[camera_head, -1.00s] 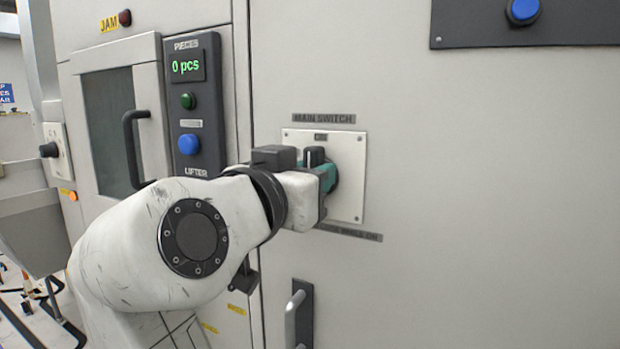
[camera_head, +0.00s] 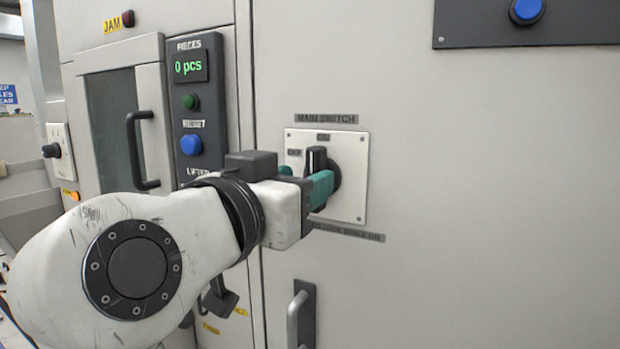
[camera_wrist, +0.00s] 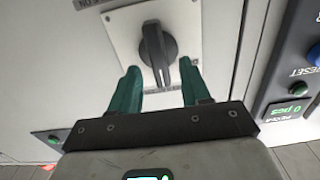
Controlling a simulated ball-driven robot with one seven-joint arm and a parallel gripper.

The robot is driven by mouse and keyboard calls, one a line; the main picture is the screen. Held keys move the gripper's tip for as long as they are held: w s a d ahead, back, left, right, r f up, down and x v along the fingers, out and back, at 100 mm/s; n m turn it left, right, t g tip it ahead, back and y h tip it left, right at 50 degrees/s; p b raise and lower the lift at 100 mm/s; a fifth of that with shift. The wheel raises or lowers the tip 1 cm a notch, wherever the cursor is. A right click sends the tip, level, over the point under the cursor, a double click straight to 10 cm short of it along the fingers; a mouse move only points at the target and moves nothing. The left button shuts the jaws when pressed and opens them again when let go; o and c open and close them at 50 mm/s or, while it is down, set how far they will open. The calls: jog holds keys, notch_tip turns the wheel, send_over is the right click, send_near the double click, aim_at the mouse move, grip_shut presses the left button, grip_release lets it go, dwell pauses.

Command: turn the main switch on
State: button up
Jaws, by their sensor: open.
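The main switch is a black rotary knob (camera_head: 316,158) on a pale square plate (camera_head: 350,150), under the MAIN SWITCH label. Its handle stands upright, with a white mark toward the ON label above; OFF is at the left. My gripper (camera_head: 306,178) is open, with teal fingers in front of the knob, empty and apart from it. In the wrist view, the knob (camera_wrist: 158,52) shows beyond and between the two fingertips of my gripper (camera_wrist: 160,67). The fingers partly hide the knob's lower part in the head view.
Left of the switch is a dark panel (camera_head: 201,125) with a 0 pcs display, a green button and a blue button (camera_head: 191,145). A door handle (camera_head: 298,318) sticks out below the switch.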

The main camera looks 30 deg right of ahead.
jog(key=v, duration=0.7)
